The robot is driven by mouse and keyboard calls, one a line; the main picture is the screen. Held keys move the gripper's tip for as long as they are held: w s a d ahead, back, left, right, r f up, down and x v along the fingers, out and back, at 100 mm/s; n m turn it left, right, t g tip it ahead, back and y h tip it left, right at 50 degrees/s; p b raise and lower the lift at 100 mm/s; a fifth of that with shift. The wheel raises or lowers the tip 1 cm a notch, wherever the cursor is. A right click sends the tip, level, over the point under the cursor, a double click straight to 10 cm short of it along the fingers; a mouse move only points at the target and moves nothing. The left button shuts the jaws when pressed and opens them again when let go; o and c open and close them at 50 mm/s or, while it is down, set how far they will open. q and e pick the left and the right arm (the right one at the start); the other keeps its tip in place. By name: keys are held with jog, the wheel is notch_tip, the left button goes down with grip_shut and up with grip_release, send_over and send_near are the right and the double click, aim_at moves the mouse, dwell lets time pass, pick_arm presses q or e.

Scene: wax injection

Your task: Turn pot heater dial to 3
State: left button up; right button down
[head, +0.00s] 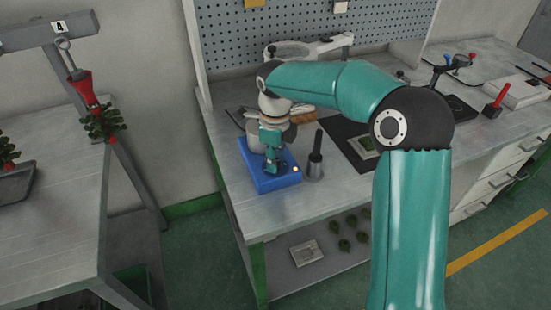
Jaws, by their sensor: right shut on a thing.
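The pot heater (258,176) is a blue box near the left front corner of the workbench, with a small orange-yellow light at its front right. A pale pot (256,138) stands on it, partly hidden by my right arm. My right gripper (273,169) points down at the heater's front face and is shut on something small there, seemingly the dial. The dial and its markings are hidden by the gripper, so its setting cannot be read. My left gripper is not in view.
A metal cup with a dark-handled tool (315,162) stands right beside the heater. A black mat (345,135) lies further right. A red-handled tool (493,106) is at the right. A separate table (50,215) stands left, across a floor gap.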

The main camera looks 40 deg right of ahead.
jog(key=c, duration=0.8)
grip_release()
jog(key=shift+r, duration=0.1)
notch_tip(320, 180, up, 12)
jog(key=shift+w+f, duration=0.1)
